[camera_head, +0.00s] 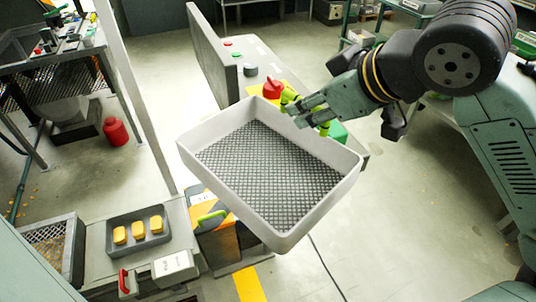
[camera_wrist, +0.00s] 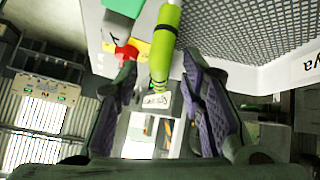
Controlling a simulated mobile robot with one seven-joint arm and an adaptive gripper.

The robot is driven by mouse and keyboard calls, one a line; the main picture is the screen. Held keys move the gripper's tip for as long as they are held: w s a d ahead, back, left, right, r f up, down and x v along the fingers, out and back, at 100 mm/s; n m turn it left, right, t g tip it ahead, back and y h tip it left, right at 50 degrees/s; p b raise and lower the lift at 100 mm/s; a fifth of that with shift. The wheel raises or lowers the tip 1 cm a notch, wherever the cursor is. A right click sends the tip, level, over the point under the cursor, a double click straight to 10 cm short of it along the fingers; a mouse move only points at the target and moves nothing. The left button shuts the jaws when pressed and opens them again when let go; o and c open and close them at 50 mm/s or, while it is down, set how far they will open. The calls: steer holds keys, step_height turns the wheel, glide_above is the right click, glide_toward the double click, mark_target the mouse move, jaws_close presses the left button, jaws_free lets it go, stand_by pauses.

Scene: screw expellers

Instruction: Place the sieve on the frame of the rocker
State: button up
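The sieve (camera_head: 333,152) is a pale rectangular tray with a dark mesh bottom, in the middle of the head view. A yellow-green handle is at its far right side, beside my gripper (camera_head: 300,108). Another green handle (camera_head: 210,217) shows by its near left side. In the wrist view, my two fingers stand apart, with the green handle (camera_wrist: 165,45) in line with the gap between them. I see no finger pressed on it. The mesh (camera_wrist: 265,30) is at upper right. The sieve hides what is beneath it, so I cannot make out the rocker's frame.
An orange and grey machine part (camera_head: 217,244) shows beneath the sieve's left side. A grey tray with yellow blocks (camera_head: 137,229) stands at lower left. A control panel with a red knob (camera_head: 272,88) lies behind the sieve. Open floor (camera_head: 420,220) lies to the right.

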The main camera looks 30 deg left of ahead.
steer(key=shift+w+a+f, duration=0.25)
steer(key=shift+a+f, duration=0.15)
steer(key=shift+f, duration=0.1)
steer(key=shift+c, duration=0.5)
jaws_close()
